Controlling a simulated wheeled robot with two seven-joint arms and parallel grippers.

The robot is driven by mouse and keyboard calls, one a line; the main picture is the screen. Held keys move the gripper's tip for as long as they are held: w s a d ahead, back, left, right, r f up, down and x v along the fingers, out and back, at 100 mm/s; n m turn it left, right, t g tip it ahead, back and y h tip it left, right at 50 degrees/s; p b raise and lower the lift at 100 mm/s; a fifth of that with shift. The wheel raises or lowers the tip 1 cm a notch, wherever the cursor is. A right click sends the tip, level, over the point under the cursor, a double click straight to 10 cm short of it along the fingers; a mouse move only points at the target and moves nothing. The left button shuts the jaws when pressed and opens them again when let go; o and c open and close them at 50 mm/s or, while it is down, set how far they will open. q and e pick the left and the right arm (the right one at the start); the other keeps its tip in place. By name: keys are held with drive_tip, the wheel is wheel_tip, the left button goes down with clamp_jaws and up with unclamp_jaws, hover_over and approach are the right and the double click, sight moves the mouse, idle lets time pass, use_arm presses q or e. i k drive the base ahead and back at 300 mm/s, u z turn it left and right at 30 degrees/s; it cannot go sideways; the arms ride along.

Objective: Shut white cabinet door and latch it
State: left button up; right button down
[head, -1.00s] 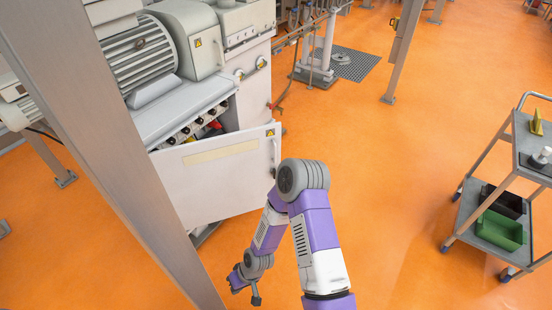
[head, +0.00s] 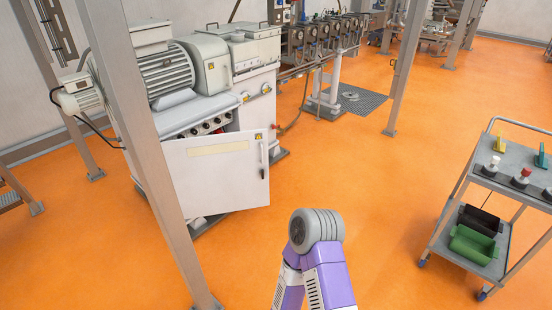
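The white cabinet door (head: 222,176) hangs open on the front of the machine cabinet in the head view, left of centre. It stands out from the cabinet, and a gap shows above its top edge. A handle (head: 263,158) is near the door's right edge, below a yellow warning label. The left part of the door is hidden behind a grey post. One of my purple and white arms shows at the bottom centre, right of the door and apart from it in the picture. Neither gripper is in view.
A grey post (head: 143,150) rises in front of the cabinet. A second post (head: 404,70) stands further back. A trolley (head: 450,222) with green and black bins is at the right. The orange floor (head: 375,190) between door and trolley is clear.

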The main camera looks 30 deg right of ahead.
sight(216, 174)
drive_tip(key=z, duration=0.75)
drive_tip(key=i, duration=0.7)
drive_tip(key=z, duration=0.85)
drive_tip(key=i, duration=1.3)
drive_tip(key=u, duration=1.05)
drive_tip(key=i, duration=0.6)
drive_tip(key=u, duration=0.55)
